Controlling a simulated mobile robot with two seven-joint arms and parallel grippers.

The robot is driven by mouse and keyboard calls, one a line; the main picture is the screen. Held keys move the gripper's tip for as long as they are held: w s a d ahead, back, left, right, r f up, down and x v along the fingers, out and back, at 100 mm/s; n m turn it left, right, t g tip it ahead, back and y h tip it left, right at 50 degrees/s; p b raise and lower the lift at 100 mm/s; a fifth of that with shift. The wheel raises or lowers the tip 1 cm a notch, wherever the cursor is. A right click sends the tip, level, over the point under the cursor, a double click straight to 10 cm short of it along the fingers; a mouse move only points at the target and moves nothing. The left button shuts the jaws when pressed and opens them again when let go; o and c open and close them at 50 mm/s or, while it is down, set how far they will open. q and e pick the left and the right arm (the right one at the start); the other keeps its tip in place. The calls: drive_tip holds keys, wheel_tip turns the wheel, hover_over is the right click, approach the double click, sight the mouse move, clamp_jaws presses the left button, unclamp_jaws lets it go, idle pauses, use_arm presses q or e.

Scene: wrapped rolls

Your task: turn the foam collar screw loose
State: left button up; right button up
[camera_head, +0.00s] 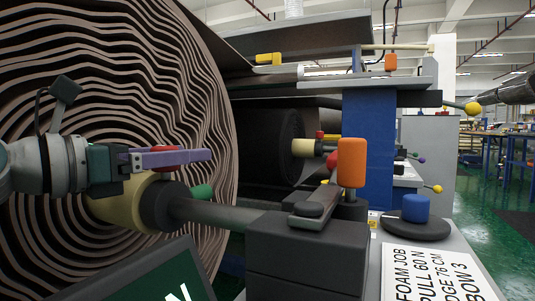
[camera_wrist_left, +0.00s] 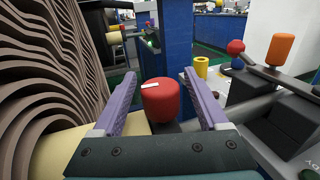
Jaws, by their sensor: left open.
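The big foam roll (camera_head: 95,110) fills the left of the head view. A cream collar (camera_head: 125,205) sits at its core on a grey shaft (camera_head: 225,214). My left gripper (camera_head: 208,155) is open above this collar, with purple fingers. A red knob with a white mark (camera_wrist_left: 160,102) stands between the fingers in the left wrist view, with a visible gap on each side. In the head view only a little red (camera_head: 165,148) shows past the near finger. Which knob is the collar screw is not labelled. My right gripper is not in view.
A green knob (camera_head: 202,191) projects near the shaft. A dark block (camera_head: 305,250) carries a lever with an orange handle (camera_head: 351,162). A blue knob on a black disc (camera_head: 416,208) and a printed job card (camera_head: 435,275) lie to the right. A dark screen (camera_head: 150,280) is in front.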

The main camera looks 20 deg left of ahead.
use_arm(q)
drive_tip(key=shift+w+d, duration=0.25)
drive_tip(key=shift+w, duration=0.3)
clamp_jaws()
